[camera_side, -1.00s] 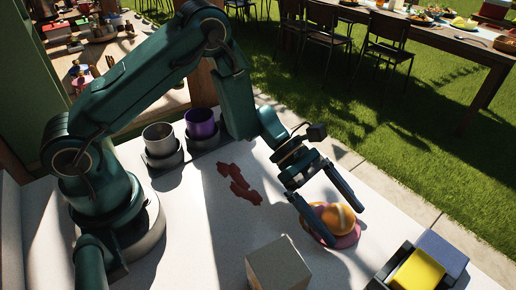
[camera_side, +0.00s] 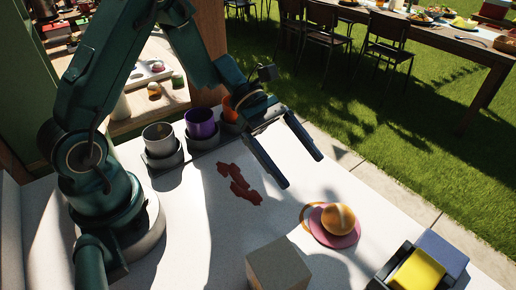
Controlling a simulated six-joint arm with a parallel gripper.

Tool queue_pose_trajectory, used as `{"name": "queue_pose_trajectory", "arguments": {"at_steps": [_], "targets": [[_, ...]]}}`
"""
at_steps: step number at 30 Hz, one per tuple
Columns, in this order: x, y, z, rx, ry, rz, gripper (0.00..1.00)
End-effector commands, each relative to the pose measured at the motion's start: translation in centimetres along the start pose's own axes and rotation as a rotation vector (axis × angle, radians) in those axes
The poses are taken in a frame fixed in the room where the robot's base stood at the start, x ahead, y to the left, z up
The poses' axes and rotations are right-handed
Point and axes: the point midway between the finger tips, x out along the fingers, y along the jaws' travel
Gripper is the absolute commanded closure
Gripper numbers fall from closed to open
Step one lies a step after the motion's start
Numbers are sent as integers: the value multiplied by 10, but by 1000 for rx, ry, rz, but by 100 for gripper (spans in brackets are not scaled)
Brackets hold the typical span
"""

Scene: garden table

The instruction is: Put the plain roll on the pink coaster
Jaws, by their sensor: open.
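The plain roll (camera_side: 338,218), round and golden brown with a lighter band, rests on the pink coaster (camera_side: 343,240) at the right of the white table. The coaster's front rim shows; the roll hides much of the rest. My gripper (camera_side: 303,172) is open and empty, its two dark fingers spread above the table to the upper left of the roll, clear of it.
A pale block (camera_side: 280,267) stands in front, and a tray with yellow (camera_side: 418,270) and grey-blue (camera_side: 441,252) blocks at right. Grey (camera_side: 159,138) and purple (camera_side: 200,124) cups stand at the back.

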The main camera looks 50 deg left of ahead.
Motion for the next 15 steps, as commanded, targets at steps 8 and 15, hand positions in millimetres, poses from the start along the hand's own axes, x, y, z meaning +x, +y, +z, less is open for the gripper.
{"name": "queue_pose_trajectory", "arguments": {"at_steps": [8,15], "targets": [[-19,-50,39,479,216,-156,0],[-49,-97,46,976,498,-307,0]]}}
